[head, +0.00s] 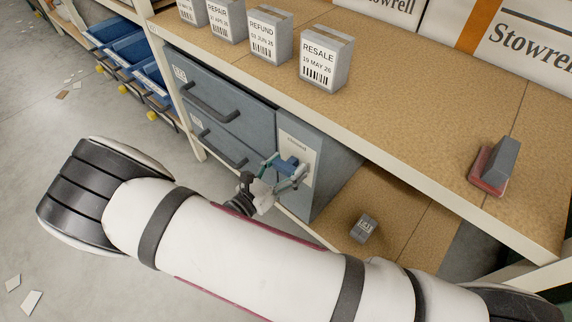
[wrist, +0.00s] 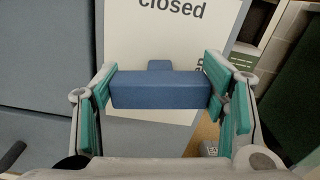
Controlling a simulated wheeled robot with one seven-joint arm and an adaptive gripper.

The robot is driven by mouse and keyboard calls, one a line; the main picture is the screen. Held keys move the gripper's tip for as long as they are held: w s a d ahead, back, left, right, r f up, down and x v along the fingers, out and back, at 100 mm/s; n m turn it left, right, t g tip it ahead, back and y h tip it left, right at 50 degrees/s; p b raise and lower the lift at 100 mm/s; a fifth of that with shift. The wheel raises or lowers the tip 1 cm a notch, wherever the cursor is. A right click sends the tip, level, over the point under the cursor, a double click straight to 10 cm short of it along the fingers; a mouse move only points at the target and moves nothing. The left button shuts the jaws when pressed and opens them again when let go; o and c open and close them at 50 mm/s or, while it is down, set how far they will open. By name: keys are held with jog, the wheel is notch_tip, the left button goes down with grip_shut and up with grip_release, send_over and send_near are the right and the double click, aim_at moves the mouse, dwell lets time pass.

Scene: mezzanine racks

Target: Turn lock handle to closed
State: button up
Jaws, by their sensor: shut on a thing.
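The lock handle is a blue bar (head: 288,165) on the right front of the grey drawer cabinet (head: 225,115). In the wrist view the handle (wrist: 160,91) lies level across the picture, with a short blue stub above its middle. My gripper (head: 284,177) is shut on the handle, its teal pads at the bar's two ends; the gripper also shows in the wrist view (wrist: 160,98). A white label (wrist: 170,35) behind the handle reads "closed" at the top. Turned letters, partly hidden by my right finger, show at its right edge.
The cabinet's two drawers with dark pulls (head: 208,102) are shut. Above it, a tan worktop (head: 400,100) carries labelled grey blocks (head: 326,60) and a red-based stamp-like block (head: 495,167). A small grey block (head: 363,228) lies on the lower shelf. Blue bins (head: 125,50) stand at left.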

jog(key=n+p, duration=0.1)
jog(key=n, duration=0.3)
jog(key=shift+w+a+n, duration=0.1)
jog(key=shift+n, duration=0.2)
jog(key=n+p, duration=0.1)
jog(key=n, duration=0.2)
jog(key=shift+f+n, duration=0.1)
jog(key=shift+n, duration=0.2)
jog(key=n, duration=0.4)
jog(key=shift+w+a+f, duration=0.1)
jog(key=shift+f+n, duration=0.1)
jog(key=shift+n, duration=1.7)
jog(key=o, duration=1.2)
jog(key=shift+c, duration=0.2)
jog(key=v, duration=1.2)
